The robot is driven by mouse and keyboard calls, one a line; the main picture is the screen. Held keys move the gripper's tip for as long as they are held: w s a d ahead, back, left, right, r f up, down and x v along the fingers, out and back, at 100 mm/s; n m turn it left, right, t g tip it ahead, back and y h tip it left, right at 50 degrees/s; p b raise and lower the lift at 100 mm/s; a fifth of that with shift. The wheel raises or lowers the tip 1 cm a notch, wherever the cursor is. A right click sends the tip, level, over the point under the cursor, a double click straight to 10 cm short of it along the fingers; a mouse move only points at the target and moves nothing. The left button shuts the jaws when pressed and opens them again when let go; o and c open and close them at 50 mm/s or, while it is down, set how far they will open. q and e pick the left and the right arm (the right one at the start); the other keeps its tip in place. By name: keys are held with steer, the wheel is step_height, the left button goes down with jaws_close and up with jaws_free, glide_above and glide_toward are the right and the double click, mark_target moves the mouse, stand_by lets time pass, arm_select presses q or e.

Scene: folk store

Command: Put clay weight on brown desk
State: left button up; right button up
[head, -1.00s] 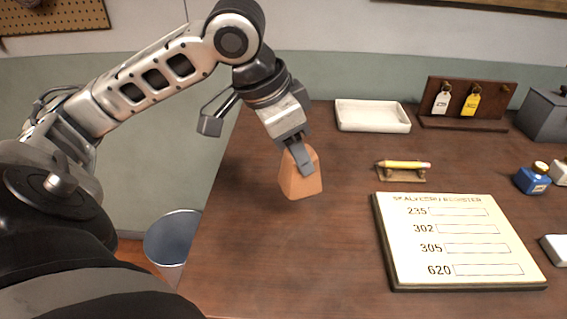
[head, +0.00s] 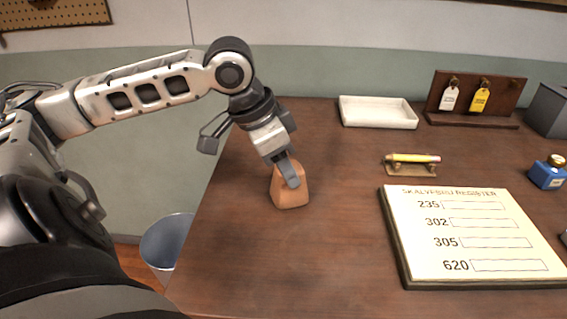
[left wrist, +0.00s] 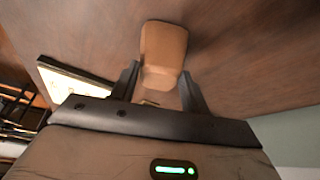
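The clay weight (head: 289,193) is an orange-brown block with a tapering top. It stands upright at the left part of the brown desk (head: 330,240), and its base looks on or very close to the desktop. My left gripper (head: 290,174) reaches down over it, with a finger against its upper part. In the left wrist view the weight (left wrist: 163,50) sits between the two fingertips (left wrist: 160,78), which look to touch its sides. My right gripper is not in view.
A register board (head: 470,235) lies right of the weight. Behind are a pencil on a holder (head: 412,170), a white tray (head: 378,112) and a tag rack (head: 475,100). A blue ink bottle (head: 547,175) stands at right. A bin (head: 165,243) is off the desk's left edge.

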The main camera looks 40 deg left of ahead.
arm_select(q)
steer(key=o, duration=0.4)
steer(key=shift+o, duration=0.2)
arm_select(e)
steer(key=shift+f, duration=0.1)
arm_select(q)
steer(key=shift+s+a+r+b, duration=0.1)
steer(key=shift+a+r+b, duration=0.05)
steer(key=shift+r+b, duration=0.15)
steer(key=b+v, duration=0.2)
steer(key=v, duration=0.2)
steer(key=shift+b, duration=0.3)
step_height(320, 180, up, 6)
glide_above(274, 187)
steer(key=s+a, duration=0.1)
steer(key=s, duration=0.1)
steer(key=shift+s+a+r, duration=0.15)
steer(key=shift+s+r, duration=0.15)
steer(key=shift+r, duration=0.15)
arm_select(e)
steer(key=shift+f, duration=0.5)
